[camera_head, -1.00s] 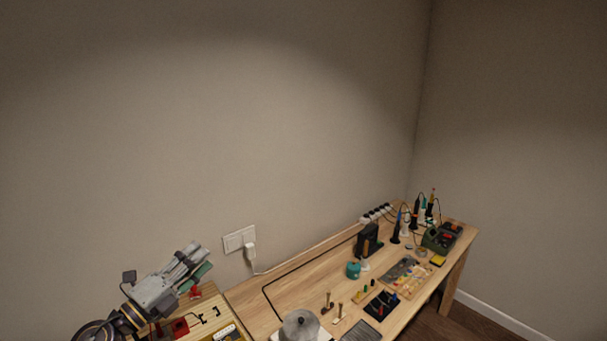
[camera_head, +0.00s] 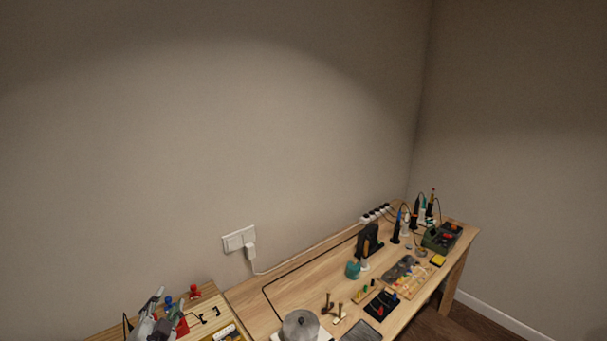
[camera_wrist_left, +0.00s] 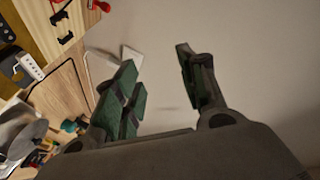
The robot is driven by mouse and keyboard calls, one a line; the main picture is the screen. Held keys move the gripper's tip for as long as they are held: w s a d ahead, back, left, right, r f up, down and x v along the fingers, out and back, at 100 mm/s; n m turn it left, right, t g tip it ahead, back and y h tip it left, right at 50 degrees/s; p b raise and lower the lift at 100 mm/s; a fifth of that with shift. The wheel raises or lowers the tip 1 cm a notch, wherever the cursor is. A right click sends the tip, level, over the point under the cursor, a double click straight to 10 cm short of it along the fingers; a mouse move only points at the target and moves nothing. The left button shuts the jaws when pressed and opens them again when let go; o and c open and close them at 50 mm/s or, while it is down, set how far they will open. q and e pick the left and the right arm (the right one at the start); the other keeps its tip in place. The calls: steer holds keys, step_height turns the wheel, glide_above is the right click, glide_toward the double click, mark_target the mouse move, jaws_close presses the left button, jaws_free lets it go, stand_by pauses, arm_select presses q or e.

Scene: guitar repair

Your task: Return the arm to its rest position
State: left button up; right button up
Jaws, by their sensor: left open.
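My left gripper (camera_head: 170,311) is at the bottom left of the head view, above the wooden board at the left end of the bench. In the left wrist view my left gripper (camera_wrist_left: 160,95) has its two green-padded fingers apart, with nothing between them but the wall behind. The rest of the left arm is mostly cut off by the lower edge of the head view. My right gripper does not show in either view.
The wooden bench (camera_head: 290,290) runs to the right along the wall. A grey rounded object (camera_head: 300,326), a black stand (camera_head: 368,241), a teal item (camera_head: 353,269) and several upright tools stand on it. A wall socket (camera_head: 239,238) has a plug and cable. The wall above is clear.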

arm_select(q)
steer(key=s+d+f+n+g+h, duration=0.2)
steer(key=s+d+f+g, duration=0.4)
steer(key=s+f, duration=0.35)
steer(key=s+d+f+n+g+h, duration=0.2)
steer(key=s+d+f+n+g, duration=0.1)
steer(key=s+d+f+g, duration=0.55)
steer(key=s+a+f+b, duration=0.2)
steer(key=f+b, duration=0.1)
steer(key=f, duration=1.5)
steer(key=s+a+f+b, duration=0.2)
steer(key=f, duration=1.6)
steer(key=s+a+f+b, duration=0.2)
steer(key=s+a+f, duration=0.1)
steer(key=s+f, duration=0.7)
steer(key=s+a+f+b, duration=0.3)
steer(key=s+f, duration=0.8)
steer(key=f, duration=0.5)
steer(key=shift+s+m, duration=0.2)
steer(key=shift+m, duration=0.2)
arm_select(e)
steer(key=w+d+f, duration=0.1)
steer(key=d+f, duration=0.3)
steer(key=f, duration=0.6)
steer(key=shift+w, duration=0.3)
arm_select(q)
steer(key=shift+a+f, duration=0.1)
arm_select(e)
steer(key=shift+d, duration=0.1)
